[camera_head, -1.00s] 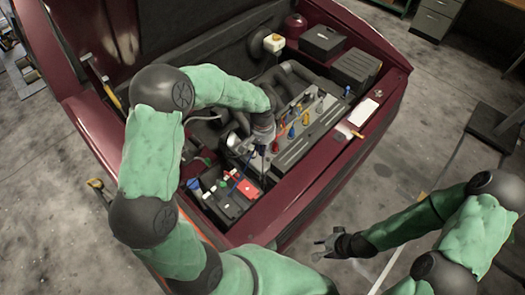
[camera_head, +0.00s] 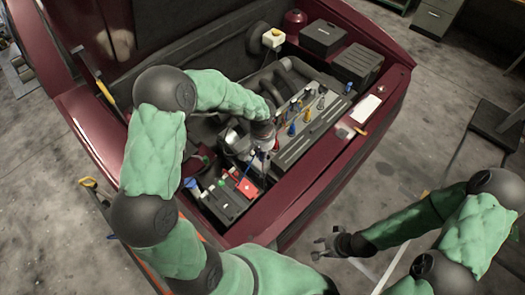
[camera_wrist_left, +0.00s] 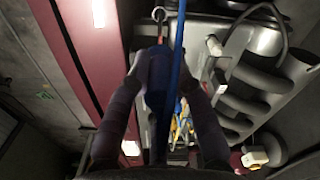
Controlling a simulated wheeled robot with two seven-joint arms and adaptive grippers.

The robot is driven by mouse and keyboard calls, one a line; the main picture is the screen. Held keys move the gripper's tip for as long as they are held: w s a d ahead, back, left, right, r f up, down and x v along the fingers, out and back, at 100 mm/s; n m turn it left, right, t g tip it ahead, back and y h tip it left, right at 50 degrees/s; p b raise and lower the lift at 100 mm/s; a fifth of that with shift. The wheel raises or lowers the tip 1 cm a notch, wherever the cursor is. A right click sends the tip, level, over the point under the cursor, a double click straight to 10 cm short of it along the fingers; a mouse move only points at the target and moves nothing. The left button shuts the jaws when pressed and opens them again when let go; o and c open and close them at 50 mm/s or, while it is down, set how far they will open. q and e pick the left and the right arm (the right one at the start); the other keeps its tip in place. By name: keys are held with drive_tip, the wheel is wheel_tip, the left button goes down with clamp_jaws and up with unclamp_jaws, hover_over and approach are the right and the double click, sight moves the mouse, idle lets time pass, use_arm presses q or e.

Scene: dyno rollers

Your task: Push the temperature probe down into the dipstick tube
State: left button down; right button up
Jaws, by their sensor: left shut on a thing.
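My left gripper (camera_head: 265,145) is over the engine bay, beside the front edge of the engine cover. In the left wrist view its two fingers (camera_wrist_left: 152,85) are shut on a dark blue handle, which I take to be the temperature probe (camera_wrist_left: 157,85). A blue cable (camera_wrist_left: 178,45) runs along it. The probe's lower end is hidden, so I cannot tell how it sits in the tube. The dipstick tube cannot be made out clearly; a small ring with a reddish stem (camera_wrist_left: 159,16) shows just beyond the handle. My right gripper (camera_head: 325,246) is open and empty, outside the car above the floor.
The grey engine cover (camera_head: 300,140) carries several coloured parts close to my left gripper. A battery (camera_head: 223,205) with a red cover (camera_head: 247,188) lies nearer. The maroon fender (camera_head: 340,165) borders the bay. Dark boxes (camera_head: 322,38) stand at the back. Floor around my right gripper is clear.

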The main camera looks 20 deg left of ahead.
use_arm(q)
wheel_tip(320, 180, down, 13)
drive_tip(key=b, duration=0.9)
drive_tip(key=shift+f+b, duration=0.15)
drive_tip(key=shift+b, duration=0.2)
idle(0.3)
drive_tip(key=c, duration=1)
unclamp_jaws()
